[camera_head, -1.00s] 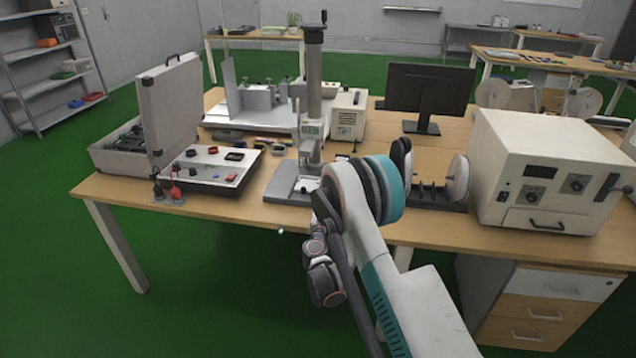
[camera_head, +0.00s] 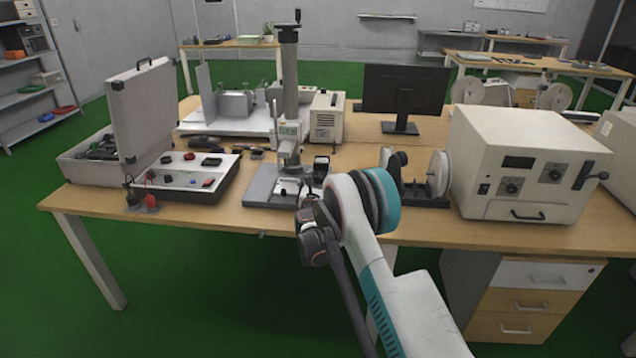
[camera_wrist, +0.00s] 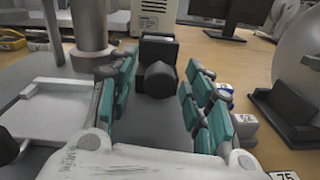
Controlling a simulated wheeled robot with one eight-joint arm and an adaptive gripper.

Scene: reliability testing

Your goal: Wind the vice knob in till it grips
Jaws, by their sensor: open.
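The vice (camera_wrist: 159,48) shows in the wrist view as a black block, with a dark grey knob (camera_wrist: 158,80) on its near side. In the head view a small black body (camera_head: 321,164), seemingly this vice, stands by the test stand's base. My gripper (camera_wrist: 156,88) is open, with teal-padded fingers on both sides of the knob. Gaps show between pads and knob; the right pads look closer. I cannot see the vice's jaw gap. In the head view my arm hides the fingertips.
The test stand column (camera_head: 290,75) rises close left of the vice, above a grey base (camera_head: 262,190). A spool rack (camera_head: 428,200) and a white instrument (camera_head: 520,165) stand right. An open case (camera_head: 140,115) and a tray (camera_head: 205,192) stand left.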

